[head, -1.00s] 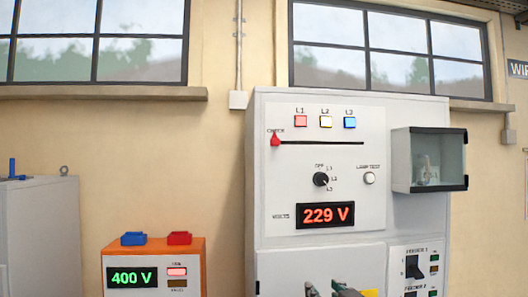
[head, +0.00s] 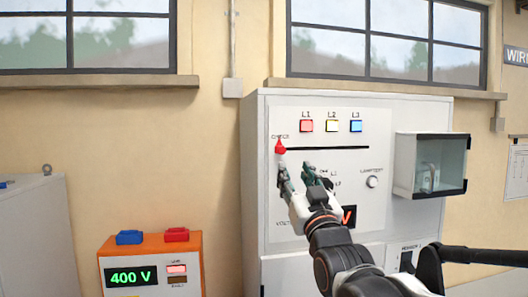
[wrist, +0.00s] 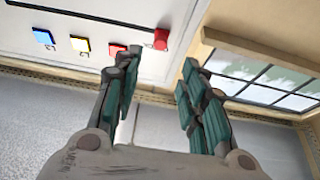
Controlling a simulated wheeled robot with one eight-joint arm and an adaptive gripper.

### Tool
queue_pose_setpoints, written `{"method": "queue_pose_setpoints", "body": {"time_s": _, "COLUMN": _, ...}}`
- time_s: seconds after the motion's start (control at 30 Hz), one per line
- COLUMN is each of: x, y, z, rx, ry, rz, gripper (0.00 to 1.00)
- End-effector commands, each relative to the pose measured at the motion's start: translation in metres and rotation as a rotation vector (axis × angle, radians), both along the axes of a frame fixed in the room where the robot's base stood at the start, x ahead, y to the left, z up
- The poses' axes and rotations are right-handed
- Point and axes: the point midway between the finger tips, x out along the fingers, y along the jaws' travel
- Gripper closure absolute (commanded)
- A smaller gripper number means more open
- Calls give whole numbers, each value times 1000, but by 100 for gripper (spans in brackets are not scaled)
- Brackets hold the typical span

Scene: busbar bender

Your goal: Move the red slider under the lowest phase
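The red slider (head: 280,147) sits at the left end of the black slot (head: 325,148), under the CHECK label and left of the red L1 lamp (head: 306,126). The yellow L2 lamp (head: 332,126) and blue L3 lamp (head: 356,126) are further right. My gripper (head: 294,166) is open and empty, just below the slot, one finger close below the slider. In the wrist view the slider (wrist: 161,39) shows ahead, beyond the gap between the open fingers (wrist: 158,62); I see no contact. The selector knob is hidden, and the volts display (head: 349,216) is mostly covered by my arm.
A white lamp-test button (head: 372,181) is right of my gripper. A glass-fronted box (head: 431,165) juts out at the cabinet's right. An orange unit (head: 150,246) reading 400 V stands lower left. The panel around the slot's right part is clear.

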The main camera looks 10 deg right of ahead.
Motion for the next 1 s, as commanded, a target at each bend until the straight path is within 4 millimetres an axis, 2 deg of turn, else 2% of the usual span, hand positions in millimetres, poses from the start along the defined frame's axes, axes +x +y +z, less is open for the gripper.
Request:
{"method": "queue_pose_setpoints", "body": {"time_s": 0.3, "x": 52, "y": 0, "z": 23, "rx": 0, "ry": 1, "rz": 0, "gripper": 62}}
{"method": "queue_pose_setpoints", "body": {"time_s": 0.53, "x": 82, "y": 0, "z": 35, "rx": 0, "ry": 1, "rz": 0, "gripper": 62}}
{"method": "queue_pose_setpoints", "body": {"time_s": 0.73, "x": 95, "y": 0, "z": 40, "rx": 0, "ry": 1, "rz": 0, "gripper": 62}}
{"method": "queue_pose_setpoints", "body": {"time_s": 1.0, "x": 96, "y": 0, "z": 40, "rx": 0, "ry": 1, "rz": 0, "gripper": 62}}
